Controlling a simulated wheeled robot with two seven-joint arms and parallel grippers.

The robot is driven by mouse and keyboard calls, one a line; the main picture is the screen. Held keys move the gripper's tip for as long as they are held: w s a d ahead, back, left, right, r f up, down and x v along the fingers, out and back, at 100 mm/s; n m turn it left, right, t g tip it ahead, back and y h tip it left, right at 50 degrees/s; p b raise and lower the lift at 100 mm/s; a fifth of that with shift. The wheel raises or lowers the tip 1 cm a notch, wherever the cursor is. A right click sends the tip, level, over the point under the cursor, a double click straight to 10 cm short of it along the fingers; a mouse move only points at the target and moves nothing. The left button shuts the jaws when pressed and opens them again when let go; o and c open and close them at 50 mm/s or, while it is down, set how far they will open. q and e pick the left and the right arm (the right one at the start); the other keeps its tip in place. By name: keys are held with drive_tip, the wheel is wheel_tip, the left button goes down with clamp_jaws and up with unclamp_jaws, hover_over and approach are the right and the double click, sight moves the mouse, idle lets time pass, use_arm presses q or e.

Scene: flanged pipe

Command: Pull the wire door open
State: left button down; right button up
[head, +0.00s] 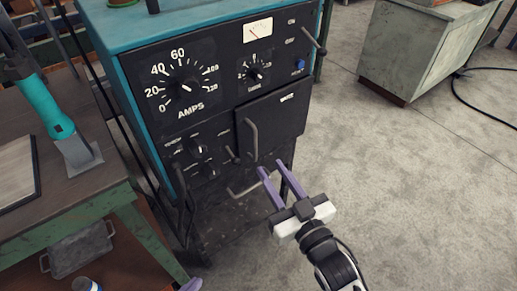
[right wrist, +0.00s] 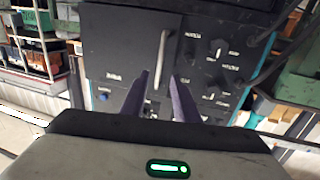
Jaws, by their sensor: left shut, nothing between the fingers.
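The wire door (head: 275,120) is a dark panel, closed, low on the right of the welding machine's front. Its grey bar handle (head: 250,139) stands upright along the door's left side. In the right wrist view, the door (right wrist: 128,45) and its handle (right wrist: 162,57) are ahead of the fingers. My right gripper (head: 272,168) is open and empty, with purple fingers just below the handle in the head view. It also shows in the right wrist view (right wrist: 160,75). My left gripper (head: 192,285) shows only a purple tip at the bottom edge; it is shut and empty.
The teal welding machine (head: 205,20) carries dials, knobs and a lever (head: 314,40). A green workbench (head: 75,210) with a teal tool (head: 50,110) stands at the left. A grey cabinet (head: 425,50) stands at the back right.

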sight(256, 146)
drive_tip(key=x, duration=0.8)
drive_tip(key=shift+w+a, duration=0.1)
drive_tip(key=shift+w, duration=0.1)
clamp_jaws()
